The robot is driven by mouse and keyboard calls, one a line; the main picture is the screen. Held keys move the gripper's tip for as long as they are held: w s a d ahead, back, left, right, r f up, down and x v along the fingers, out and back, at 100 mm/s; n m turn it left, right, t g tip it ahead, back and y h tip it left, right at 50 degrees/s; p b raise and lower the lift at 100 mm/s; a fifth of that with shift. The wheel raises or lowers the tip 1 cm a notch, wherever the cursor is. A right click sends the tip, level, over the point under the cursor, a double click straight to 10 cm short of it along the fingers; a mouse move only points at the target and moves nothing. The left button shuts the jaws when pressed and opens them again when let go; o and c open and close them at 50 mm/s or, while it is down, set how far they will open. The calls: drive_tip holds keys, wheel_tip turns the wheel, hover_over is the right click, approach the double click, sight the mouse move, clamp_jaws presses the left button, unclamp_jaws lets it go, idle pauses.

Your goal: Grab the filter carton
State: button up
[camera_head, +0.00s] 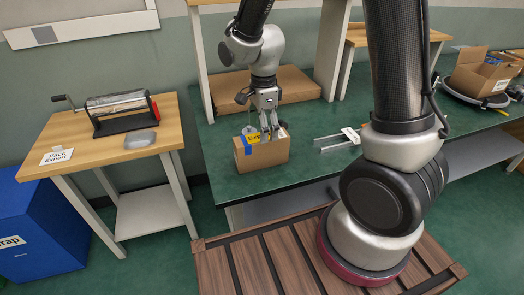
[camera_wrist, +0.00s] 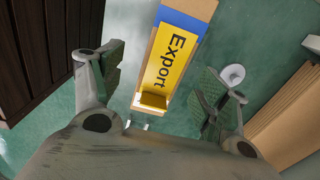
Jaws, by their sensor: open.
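A narrow brown carton (camera_head: 265,156) stands on the green worktop, below my gripper (camera_head: 268,128). It has a blue strip and a yellow label; I take it for the filter carton. In the wrist view the carton's yellow label (camera_wrist: 170,58) reads "Export", with the blue strip (camera_wrist: 183,20) beside it. My gripper (camera_wrist: 160,78) is open there, one finger to each side of the carton, with gaps showing. In the head view its fingertips overlap the carton's top edge. I cannot tell how deep they reach. Part of the carton's top is hidden behind them.
A flat brown board or box (camera_head: 255,88) lies behind the carton. Metal rails (camera_head: 335,140) lie to its right. An open cardboard box (camera_head: 482,72) stands at the far right. The wooden side table (camera_head: 95,160) at left holds a crank device (camera_head: 118,112) and a grey object.

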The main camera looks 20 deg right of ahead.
sight(261, 147)
drive_tip(key=f, duration=0.8)
drive_tip(key=shift+w+a+f, duration=0.1)
drive_tip(key=shift+w+f, duration=0.2)
drive_tip(key=c, duration=1.3)
